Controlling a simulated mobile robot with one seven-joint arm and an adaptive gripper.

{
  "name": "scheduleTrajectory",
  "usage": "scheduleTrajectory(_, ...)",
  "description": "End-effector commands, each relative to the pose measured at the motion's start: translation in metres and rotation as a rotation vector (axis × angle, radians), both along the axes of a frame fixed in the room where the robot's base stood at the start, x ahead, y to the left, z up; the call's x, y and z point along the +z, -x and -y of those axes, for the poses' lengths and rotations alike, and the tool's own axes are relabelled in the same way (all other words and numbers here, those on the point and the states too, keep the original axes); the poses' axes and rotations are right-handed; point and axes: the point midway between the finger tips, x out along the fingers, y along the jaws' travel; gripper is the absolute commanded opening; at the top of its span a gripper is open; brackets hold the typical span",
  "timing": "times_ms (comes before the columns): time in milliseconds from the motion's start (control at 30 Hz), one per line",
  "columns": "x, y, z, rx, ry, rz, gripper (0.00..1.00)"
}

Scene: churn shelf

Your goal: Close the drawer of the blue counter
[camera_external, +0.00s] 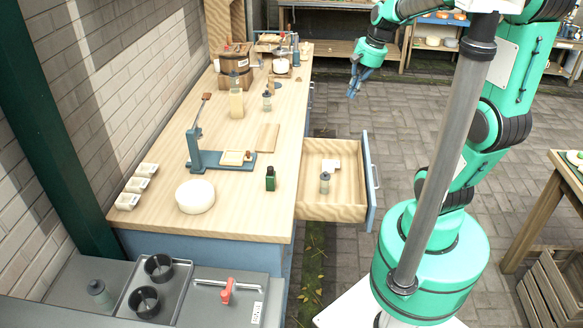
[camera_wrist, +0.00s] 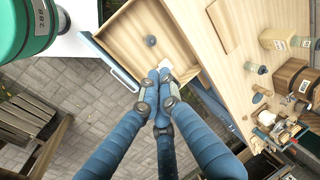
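The blue counter (camera_external: 205,250) has a blue body and a light wooden top. Its drawer (camera_external: 345,207) is pulled out to the right, with a blue front (camera_external: 368,165) and a grey bar handle (camera_external: 375,176). A small grey bottle (camera_external: 324,184) and a white piece (camera_external: 331,167) are inside. My gripper (camera_external: 354,88) is in the air beyond the drawer, apart from it. In the wrist view, the open drawer (camera_wrist: 120,32) lies past the blue fingers (camera_wrist: 158,73), whose tips are together with nothing visible between them. The drawer's handle (camera_wrist: 123,76) shows at left.
A wooden table (camera_external: 538,215) stands at right. Paving right of the drawer front is clear up to my base.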

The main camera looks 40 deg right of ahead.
Motion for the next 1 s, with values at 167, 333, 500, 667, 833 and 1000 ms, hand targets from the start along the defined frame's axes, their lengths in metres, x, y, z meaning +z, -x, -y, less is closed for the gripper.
scheduleTrajectory(167,-0.023,-0.029,0.038,-0.148,-0.091,-0.055,0.0)
scheduleTrajectory(333,-0.048,-0.052,0.077,-0.289,-0.178,-0.099,0.0)
scheduleTrajectory(500,-0.078,-0.07,0.118,-0.431,-0.268,-0.141,0.0)
scheduleTrajectory(667,-0.109,-0.083,0.16,-0.565,-0.353,-0.176,0.0)
scheduleTrajectory(833,-0.146,-0.09,0.205,-0.708,-0.445,-0.211,0.0)
scheduleTrajectory(1000,-0.187,-0.091,0.251,-0.853,-0.541,-0.243,0.0)
